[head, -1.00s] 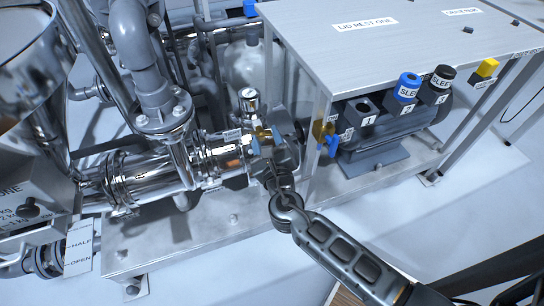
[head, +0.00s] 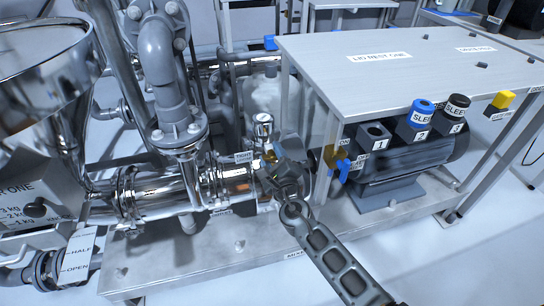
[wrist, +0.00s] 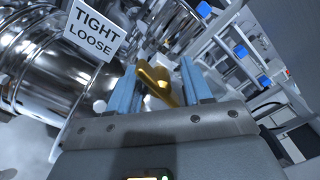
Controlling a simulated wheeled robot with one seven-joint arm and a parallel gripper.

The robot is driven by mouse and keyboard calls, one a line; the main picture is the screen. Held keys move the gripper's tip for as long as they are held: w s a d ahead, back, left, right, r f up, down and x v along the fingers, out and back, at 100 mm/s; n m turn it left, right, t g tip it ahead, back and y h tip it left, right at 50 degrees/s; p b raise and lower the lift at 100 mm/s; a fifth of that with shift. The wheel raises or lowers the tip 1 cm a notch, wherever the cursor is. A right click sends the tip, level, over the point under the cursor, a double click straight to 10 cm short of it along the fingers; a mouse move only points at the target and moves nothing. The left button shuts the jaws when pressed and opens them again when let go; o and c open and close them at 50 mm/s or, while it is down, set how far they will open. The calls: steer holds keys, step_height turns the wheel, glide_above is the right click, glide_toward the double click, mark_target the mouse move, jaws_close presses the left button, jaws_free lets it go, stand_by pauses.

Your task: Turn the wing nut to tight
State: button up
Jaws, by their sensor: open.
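The brass wing nut (wrist: 158,84) sits between the two blue fingers of my gripper (wrist: 158,66) in the wrist view. My gripper is open, with a finger on either side of the nut; I cannot tell whether either one touches it. A white TIGHT/LOOSE label (wrist: 92,33) is on the shiny pipe to the left of the nut. In the head view my gripper (head: 272,157) is at the right end of the horizontal pipe and mostly hides the nut.
A small gauge (head: 263,125) stands just above my gripper. A blue-handled valve (head: 344,168) is close on the right, beside the leg of a metal table (head: 400,62). The steel hopper (head: 45,70) and flanged grey pipe (head: 155,60) stand to the left.

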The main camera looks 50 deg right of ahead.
steer(key=shift+w+d, duration=0.1)
steer(key=shift+c, duration=0.5)
jaws_close()
